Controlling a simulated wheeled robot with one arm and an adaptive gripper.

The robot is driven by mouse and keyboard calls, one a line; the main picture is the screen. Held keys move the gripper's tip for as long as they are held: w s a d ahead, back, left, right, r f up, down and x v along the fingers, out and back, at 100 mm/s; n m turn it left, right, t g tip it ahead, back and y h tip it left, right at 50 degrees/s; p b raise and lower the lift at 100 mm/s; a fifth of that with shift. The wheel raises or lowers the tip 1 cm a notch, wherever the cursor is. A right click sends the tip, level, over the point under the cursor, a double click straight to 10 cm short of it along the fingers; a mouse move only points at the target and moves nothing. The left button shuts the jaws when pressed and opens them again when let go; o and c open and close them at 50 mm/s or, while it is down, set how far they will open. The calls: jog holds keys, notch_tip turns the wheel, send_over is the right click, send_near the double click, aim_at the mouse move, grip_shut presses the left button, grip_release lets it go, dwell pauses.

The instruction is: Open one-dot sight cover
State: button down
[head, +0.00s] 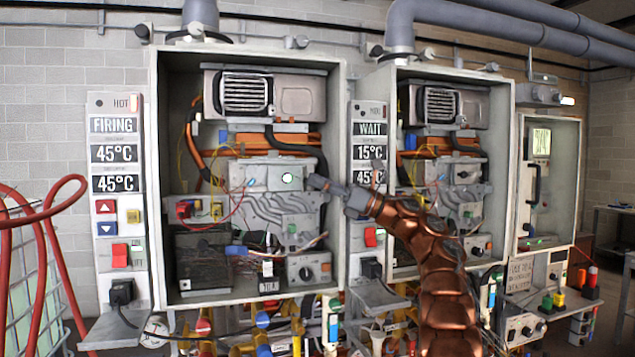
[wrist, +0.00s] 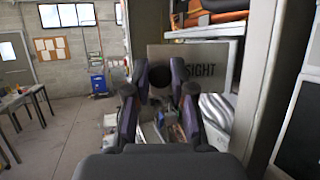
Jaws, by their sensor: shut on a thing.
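My gripper (head: 318,182) reaches from the right to the front of the left heater, at the right side of its sight panel (head: 262,174). A small round pale window (head: 288,178) shows on this panel, left of my fingertips. In the wrist view, a plate lettered "SIGHT" (wrist: 203,68) lies just beyond my fingers. A dark round knob (wrist: 161,82) sits between the fingertips of my gripper (wrist: 160,95), which is shut on it. The cover's outline is unclear, and I cannot make out any dots.
A second heater (head: 462,172) with a similar panel hangs to the right, behind my arm. The left cabinet's side wall (head: 337,120) stands close to my wrist. Pipes and valves (head: 265,335) crowd below. Red hoses (head: 40,225) hang at far left.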

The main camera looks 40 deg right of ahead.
jog(key=shift+r, duration=0.1)
jog(key=c, duration=1)
grip_release()
jog(key=shift+d, duration=0.1)
jog(key=v, duration=1.2)
